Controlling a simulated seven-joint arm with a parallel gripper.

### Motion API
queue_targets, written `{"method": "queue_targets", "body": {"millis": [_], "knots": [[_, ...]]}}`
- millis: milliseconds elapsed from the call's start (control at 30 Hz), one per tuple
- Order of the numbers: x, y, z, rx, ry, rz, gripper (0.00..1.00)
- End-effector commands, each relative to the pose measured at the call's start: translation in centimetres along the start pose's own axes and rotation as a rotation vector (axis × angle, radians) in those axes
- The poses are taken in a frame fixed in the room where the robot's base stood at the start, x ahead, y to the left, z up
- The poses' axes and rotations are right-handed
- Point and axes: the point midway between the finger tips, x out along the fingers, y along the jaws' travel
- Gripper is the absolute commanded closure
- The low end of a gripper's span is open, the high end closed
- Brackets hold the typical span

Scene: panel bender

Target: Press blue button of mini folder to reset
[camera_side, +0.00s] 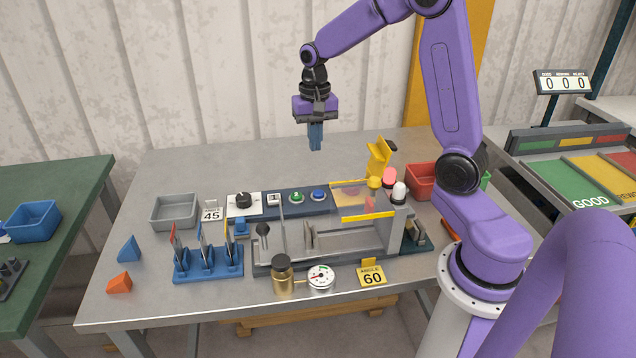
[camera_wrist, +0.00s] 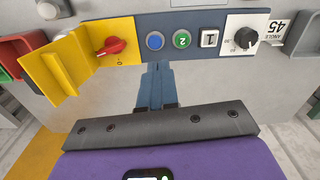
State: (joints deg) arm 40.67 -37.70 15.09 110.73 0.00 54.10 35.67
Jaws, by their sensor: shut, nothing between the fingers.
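The blue button (camera_side: 319,195) is a small round cap on the dark blue control panel (camera_side: 262,206) behind the mini folder (camera_side: 345,258). It also shows in the wrist view (camera_wrist: 155,41), left of the green button (camera_wrist: 181,40). My gripper (camera_side: 315,149) points down, shut and empty, in the air above and behind the panel. In the wrist view its closed blue fingertips (camera_wrist: 157,67) appear just below the blue button in the picture. They are apart from it.
A red rotary knob (camera_wrist: 111,47) on a yellow plate sits beside the blue button; a black angle dial (camera_wrist: 246,38) is on the other side. A yellow bracket (camera_side: 378,160) rises near the panel's right end. A grey bin (camera_side: 175,212) stands left. The table behind the panel is clear.

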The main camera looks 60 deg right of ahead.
Motion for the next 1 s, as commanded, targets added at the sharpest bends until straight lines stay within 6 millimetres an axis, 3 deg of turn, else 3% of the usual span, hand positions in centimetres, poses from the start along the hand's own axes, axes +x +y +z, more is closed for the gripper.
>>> {"method": "queue_targets", "body": {"millis": [200,667,833,1000], "knots": [[0.3,1.3,-2.0,0.104,-0.001,0.001,1.0],[0.7,1.4,-2.1,0.112,-0.002,0.002,1.0],[2.5,1.4,-2.1,0.111,-0.005,0.004,1.0],[5.6,1.5,-2.0,0.11,-0.007,0.005,1.0]]}}
